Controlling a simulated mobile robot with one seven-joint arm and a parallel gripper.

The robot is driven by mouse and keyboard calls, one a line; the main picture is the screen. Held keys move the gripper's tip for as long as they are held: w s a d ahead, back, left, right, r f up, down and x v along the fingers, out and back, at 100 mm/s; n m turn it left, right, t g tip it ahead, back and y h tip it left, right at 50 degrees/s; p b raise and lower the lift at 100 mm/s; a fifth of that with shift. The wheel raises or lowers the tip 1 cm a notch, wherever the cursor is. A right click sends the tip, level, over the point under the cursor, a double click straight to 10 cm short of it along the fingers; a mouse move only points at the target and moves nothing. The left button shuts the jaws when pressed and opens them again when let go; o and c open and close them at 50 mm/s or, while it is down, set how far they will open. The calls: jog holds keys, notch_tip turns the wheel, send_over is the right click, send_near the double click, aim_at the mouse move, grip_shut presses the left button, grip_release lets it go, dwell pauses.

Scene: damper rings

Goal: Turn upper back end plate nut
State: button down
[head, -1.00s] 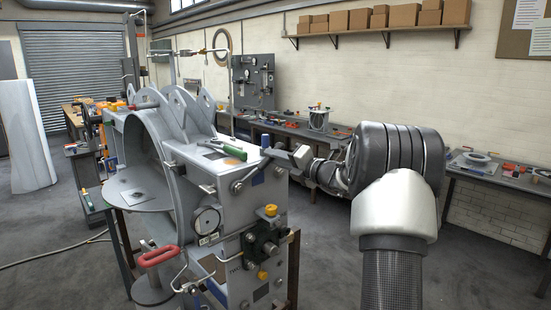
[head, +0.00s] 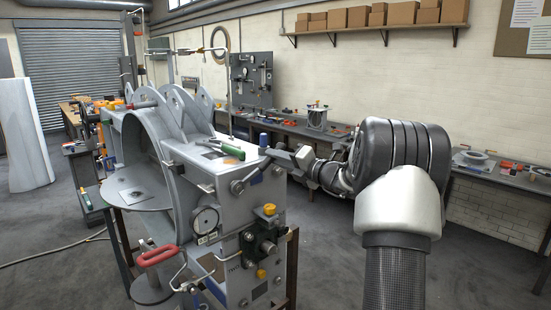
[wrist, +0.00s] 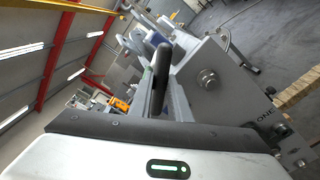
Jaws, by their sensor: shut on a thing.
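My gripper (head: 276,155) reaches in from the right to the upper right edge of the grey damper machine (head: 225,175). Its fingers are close together beside a blue cap (head: 264,140). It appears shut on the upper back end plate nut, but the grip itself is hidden. In the wrist view one dark finger (wrist: 160,70) shows nearly edge-on, pointing at the machine. A hex nut on a round washer (wrist: 207,78) sits on the grey plate to the right of that finger, apart from it.
A long workbench (head: 285,127) with parts runs along the wall behind. The floor right of the machine (head: 325,235) is clear.

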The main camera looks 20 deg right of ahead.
jog(key=shift+s+d, duration=0.1)
jog(key=shift+s, duration=0.25)
dwell(0.4)
jog(key=shift+v, duration=1.55)
